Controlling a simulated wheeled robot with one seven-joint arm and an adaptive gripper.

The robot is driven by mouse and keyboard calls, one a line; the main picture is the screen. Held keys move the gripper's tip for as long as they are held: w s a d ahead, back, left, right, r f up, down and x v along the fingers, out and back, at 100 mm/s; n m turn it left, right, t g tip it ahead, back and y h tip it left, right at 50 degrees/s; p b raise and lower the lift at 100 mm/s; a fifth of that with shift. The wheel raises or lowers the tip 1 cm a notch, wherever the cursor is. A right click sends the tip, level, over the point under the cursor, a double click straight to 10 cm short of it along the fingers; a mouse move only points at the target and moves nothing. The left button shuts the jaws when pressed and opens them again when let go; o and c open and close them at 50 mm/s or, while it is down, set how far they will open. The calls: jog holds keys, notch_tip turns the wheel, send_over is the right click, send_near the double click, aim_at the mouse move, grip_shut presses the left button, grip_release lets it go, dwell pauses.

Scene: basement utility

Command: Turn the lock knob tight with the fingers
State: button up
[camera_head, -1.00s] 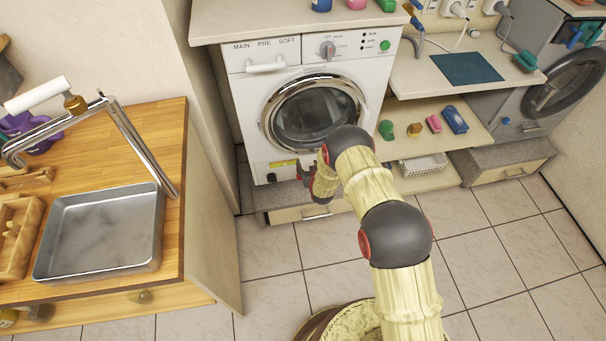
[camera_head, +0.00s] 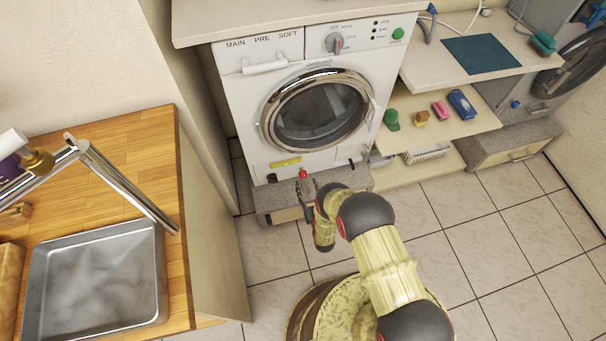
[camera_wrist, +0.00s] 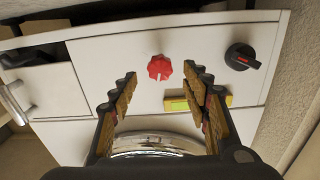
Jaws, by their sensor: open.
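A red lobed knob (camera_head: 303,174) sits on the lower front panel of the white washing machine (camera_head: 240,120). In the wrist view the red knob (camera_wrist: 159,68) shows between and beyond the fingertips, apart from them. My gripper (camera_head: 306,185) is open and empty, just in front of the panel; its two spread fingers (camera_wrist: 158,78) frame the knob. A black round knob (camera_wrist: 241,57) with a red mark is to the right in the wrist view, outside the fingers; it also shows in the head view (camera_head: 272,178). I cannot tell from a label which is the lock knob.
A yellow label (camera_head: 286,162) is beside the red knob; my finger partly covers it in the wrist view. The round washer door (camera_head: 318,110) is shut above. A grey plinth (camera_head: 270,203) stands below. A wooden counter with a sink (camera_head: 97,285) is left; tiled floor is free right.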

aim_at(304, 177)
jog(key=b+x, duration=0.1)
jog(key=x, duration=0.4)
jog(key=shift+w+a+b, duration=0.1)
jog(key=shift+w+b, duration=0.25)
jog(key=shift+w, duration=0.05)
jog(key=shift+c, duration=1.3)
jog(key=c, duration=0.9)
